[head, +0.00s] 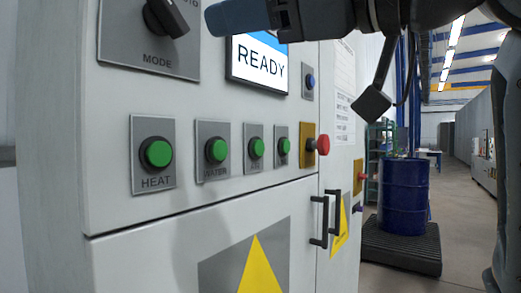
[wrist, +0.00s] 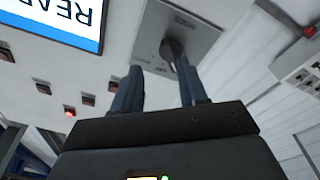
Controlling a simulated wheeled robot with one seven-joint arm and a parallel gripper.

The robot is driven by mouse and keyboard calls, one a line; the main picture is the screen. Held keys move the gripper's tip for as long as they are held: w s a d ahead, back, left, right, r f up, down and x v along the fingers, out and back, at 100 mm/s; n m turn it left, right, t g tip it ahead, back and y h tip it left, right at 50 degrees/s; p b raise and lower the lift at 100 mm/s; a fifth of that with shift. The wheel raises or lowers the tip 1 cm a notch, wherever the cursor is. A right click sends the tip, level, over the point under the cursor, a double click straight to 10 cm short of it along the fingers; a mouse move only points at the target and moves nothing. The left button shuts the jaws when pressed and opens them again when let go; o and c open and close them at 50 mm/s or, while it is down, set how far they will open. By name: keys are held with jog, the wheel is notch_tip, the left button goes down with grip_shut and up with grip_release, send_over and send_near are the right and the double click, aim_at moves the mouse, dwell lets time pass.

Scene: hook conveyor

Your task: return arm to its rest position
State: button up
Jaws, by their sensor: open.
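My gripper (head: 222,17) reaches in from the top right of the head view, its finger in front of the top of the cabinet's screen. In the wrist view my gripper (wrist: 158,68) has its two dark blue fingers apart, with nothing held between them. The black MODE knob (head: 166,17) is on a grey plate at the upper left of the cabinet. In the wrist view the knob (wrist: 172,49) shows just beyond the fingertips, nearer the right finger; I cannot tell whether they touch.
The light grey cabinet (head: 105,215) fills the left, with a READY screen (head: 262,62), several green buttons (head: 158,152), a red mushroom button (head: 322,145) and black door handles (head: 322,218). A blue drum (head: 403,190) stands on a black pallet. Open floor (head: 465,205) lies right.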

jog(key=w+d+f+m+t+h, duration=0.1)
jog(key=w+d+f+m+t, duration=0.2)
jog(key=f, duration=0.4)
jog(key=w+d+f+m+t+h, duration=0.1)
jog(key=d+f+m, duration=0.1)
jog(key=f+m, duration=0.3)
jog(key=w+d+f+m+t+h, duration=0.1)
jog(key=w+d+f+m+t, duration=0.15)
jog(key=f, duration=0.55)
jog(key=s+d+f+m+t+h, duration=0.1)
jog(key=s+d+f+m+h, duration=0.25)
jog(key=f, duration=0.55)
jog(key=s+d+f+m+h, duration=0.2)
jog(key=d+f+m+h, duration=0.15)
jog(key=f, duration=0.45)
jog(key=s+d+f+m+g+h, duration=0.2)
jog(key=s+d+f+h, duration=0.2)
jog(key=s+f, duration=0.95)
jog(key=s+d+f+n+g, duration=0.1)
jog(key=s+d, duration=0.1)
jog(key=s, duration=0.7)
jog(key=s+d+f+n+g+h, duration=0.1)
jog(key=s+d+f, duration=0.1)
jog(key=s, duration=0.8)
jog(key=shift+h, duration=0.3)
jog(key=shift+d, duration=0.1)
